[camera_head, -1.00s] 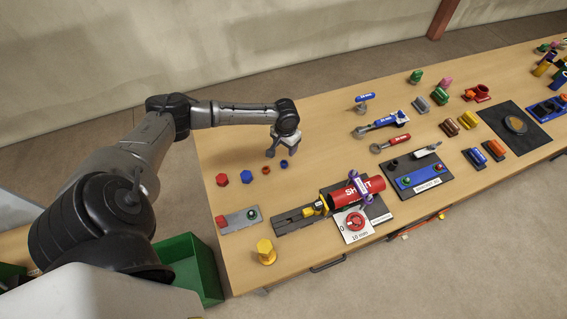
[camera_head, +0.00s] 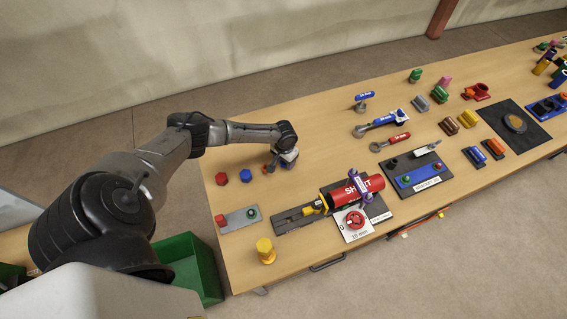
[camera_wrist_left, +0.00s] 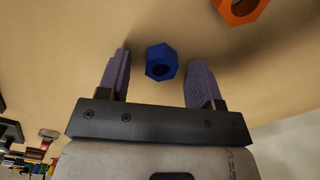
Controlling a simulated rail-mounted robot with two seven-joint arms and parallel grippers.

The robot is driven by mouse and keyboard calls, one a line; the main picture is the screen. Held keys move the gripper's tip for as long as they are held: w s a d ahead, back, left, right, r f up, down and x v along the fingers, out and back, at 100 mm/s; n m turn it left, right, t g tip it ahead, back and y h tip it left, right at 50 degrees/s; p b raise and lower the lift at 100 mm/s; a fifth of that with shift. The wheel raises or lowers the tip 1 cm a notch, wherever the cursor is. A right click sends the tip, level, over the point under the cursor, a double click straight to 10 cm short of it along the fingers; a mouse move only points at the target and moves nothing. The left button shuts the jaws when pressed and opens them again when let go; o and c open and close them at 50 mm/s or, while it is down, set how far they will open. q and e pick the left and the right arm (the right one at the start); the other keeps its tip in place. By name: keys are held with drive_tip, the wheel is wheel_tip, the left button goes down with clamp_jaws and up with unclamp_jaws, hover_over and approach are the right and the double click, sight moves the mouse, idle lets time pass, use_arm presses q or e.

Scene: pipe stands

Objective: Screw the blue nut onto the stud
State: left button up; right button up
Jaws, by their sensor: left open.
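The blue nut (camera_wrist_left: 161,62) is a hex nut on the wooden table, seen between the two fingers of my left gripper (camera_wrist_left: 158,75) in the left wrist view. The fingers are apart, with a gap on each side of the nut. In the head view the left gripper (camera_head: 282,163) points down over the table, and its fingers and wrist hide most of the nut. I cannot tell for certain which piece is the stud. My right gripper is not in view.
An orange-red nut (camera_wrist_left: 238,10) lies close to the gripper. A red hex piece (camera_head: 221,179) and a blue hex piece (camera_head: 246,176) stand to the left. A grey plate (camera_head: 236,220), a yellow hex piece (camera_head: 265,251) and a red cylinder (camera_head: 352,192) are nearer the front.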

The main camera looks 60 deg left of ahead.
use_arm(q)
drive_tip(key=shift+f, duration=0.1)
drive_tip(key=shift+c, duration=0.5)
drive_tip(key=c, duration=0.9)
